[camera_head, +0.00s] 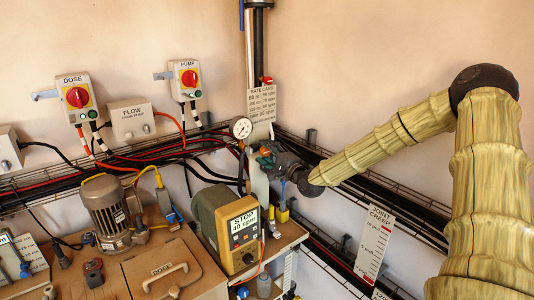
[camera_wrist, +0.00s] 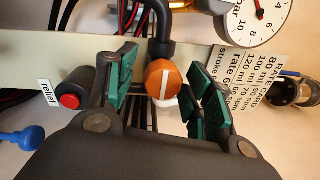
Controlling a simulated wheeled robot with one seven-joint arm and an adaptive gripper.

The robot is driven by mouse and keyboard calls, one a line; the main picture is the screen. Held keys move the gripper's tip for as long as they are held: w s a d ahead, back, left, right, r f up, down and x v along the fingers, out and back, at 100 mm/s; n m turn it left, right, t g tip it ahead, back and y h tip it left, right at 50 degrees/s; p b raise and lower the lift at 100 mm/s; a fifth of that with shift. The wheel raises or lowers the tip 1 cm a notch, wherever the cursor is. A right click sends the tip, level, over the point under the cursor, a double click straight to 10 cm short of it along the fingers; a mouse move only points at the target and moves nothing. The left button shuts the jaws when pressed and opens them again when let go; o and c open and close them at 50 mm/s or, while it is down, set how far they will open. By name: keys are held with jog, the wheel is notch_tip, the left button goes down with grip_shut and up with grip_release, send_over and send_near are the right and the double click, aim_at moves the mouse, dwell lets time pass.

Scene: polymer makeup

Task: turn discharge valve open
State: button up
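An orange round knob (camera_wrist: 159,79) with a white stripe, likely the discharge valve's handle, shows in the wrist view. Its stripe runs nearly upright in that picture, in line with the black pipe (camera_wrist: 158,32) above it. My gripper (camera_wrist: 163,90) is open, with green-padded fingers on either side of the knob. A gap shows on each side, and nothing is held. In the head view my gripper (camera_head: 266,157) is at the pipework below the gauge, and it hides most of the valve there.
A pressure gauge (camera_wrist: 254,14) and a rate card (camera_wrist: 245,75) are close to the right finger. A black fitting with a red end (camera_wrist: 70,101), by a "relief" label (camera_wrist: 47,92), is close to the left finger. The dosing pump (camera_head: 228,225) stands on the bench below.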

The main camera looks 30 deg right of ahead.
dwell(0.3)
jog(key=s, duration=1.1)
jog(key=shift+s+d+f, duration=0.4)
jog(key=shift+d+f, duration=0.05)
jog(key=shift+s+d, duration=0.1)
dwell(0.5)
